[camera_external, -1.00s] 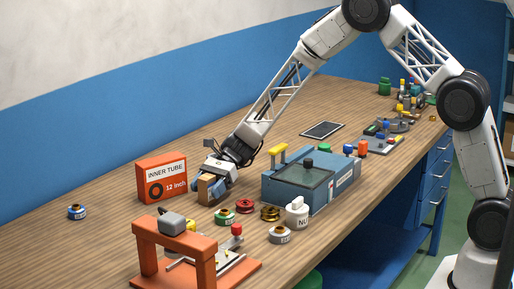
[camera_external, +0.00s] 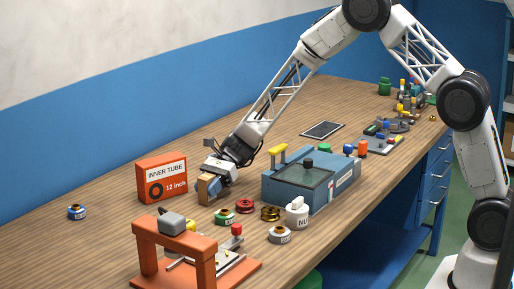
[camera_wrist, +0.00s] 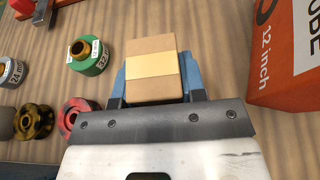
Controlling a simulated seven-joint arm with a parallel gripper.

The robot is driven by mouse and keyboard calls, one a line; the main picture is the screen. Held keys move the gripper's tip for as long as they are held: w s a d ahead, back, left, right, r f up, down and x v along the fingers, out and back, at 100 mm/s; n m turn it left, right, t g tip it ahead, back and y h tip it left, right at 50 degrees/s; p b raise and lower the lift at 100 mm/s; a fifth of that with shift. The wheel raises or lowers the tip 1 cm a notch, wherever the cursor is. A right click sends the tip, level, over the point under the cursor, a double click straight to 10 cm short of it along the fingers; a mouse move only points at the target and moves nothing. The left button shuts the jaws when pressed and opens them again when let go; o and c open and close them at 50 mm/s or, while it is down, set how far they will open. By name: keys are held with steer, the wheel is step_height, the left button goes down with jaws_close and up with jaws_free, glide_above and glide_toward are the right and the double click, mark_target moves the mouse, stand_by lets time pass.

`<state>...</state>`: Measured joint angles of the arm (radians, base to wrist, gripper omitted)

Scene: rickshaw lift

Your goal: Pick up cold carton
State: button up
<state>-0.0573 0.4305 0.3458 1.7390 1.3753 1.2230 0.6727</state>
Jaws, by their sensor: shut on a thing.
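A small brown carton with a pale yellow band shows in the wrist view (camera_wrist: 152,68), and in the external view (camera_external: 207,190) it is at or just above the bench top beside the orange inner tube box. My gripper (camera_external: 213,184) is shut on this carton, with a blue finger on either side of it in the wrist view. The wrist view hides the carton's underside. I cannot tell whether it touches the bench. No label reading cold is visible on it.
The orange inner tube box (camera_external: 162,178) stands close by on the left. A green-labelled roll (camera_external: 224,217), red spool (camera_external: 245,206) and brass spool (camera_external: 270,213) lie to the right. A blue-grey machine (camera_external: 310,182) and an orange press (camera_external: 175,249) flank the area.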

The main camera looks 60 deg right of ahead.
steer(key=shift+r, duration=5)
